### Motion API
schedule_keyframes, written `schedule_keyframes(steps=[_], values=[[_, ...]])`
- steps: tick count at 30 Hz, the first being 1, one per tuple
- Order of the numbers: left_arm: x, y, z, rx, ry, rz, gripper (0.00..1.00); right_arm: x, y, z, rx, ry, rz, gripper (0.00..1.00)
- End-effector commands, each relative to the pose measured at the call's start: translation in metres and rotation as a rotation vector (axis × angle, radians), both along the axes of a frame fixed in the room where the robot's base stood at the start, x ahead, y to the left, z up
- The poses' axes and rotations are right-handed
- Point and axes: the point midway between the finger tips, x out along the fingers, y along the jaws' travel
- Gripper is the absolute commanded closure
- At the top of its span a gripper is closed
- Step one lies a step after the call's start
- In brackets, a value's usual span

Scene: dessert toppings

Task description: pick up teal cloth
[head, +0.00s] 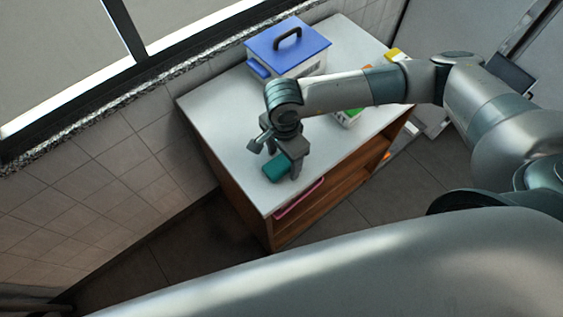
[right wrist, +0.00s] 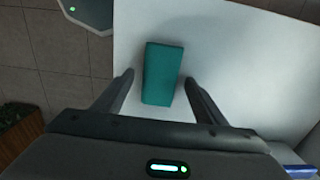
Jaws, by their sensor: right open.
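The teal cloth (head: 276,169) lies folded as a small block on the white tabletop, close to the front corner of the cabinet. In the right wrist view the teal cloth (right wrist: 162,74) lies between and beyond the fingertips. My right gripper (head: 284,167) hangs over it, pointing down, and partly hides it in the head view. In the right wrist view the right gripper (right wrist: 159,76) is open, one finger on either side of the cloth, with gaps showing. My left gripper is not in view.
A white box with a blue lid and black handle (head: 288,46) stands at the back of the cabinet top (head: 217,112). A green and white item (head: 348,118) and a yellow item (head: 396,55) lie partly behind my right arm.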

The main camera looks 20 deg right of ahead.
Motion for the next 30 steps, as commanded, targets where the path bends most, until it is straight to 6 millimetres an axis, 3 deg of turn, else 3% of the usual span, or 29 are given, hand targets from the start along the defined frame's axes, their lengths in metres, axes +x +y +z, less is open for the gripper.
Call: schedule_keyframes(steps=[6, 12, 23, 30], values=[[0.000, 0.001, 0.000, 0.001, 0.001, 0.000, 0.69, 0.000, 0.000, 0.000, 0.000, 0.000, 0.000, 0.34], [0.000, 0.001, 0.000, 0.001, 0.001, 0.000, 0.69, 0.000, 0.000, 0.000, 0.000, 0.000, 0.000, 0.79], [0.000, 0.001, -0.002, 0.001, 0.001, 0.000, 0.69, 0.000, 0.000, 0.002, 0.000, 0.000, 0.000, 0.79], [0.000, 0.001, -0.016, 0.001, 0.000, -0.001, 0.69, 0.001, 0.000, 0.020, 0.003, -0.004, 0.002, 0.79]])
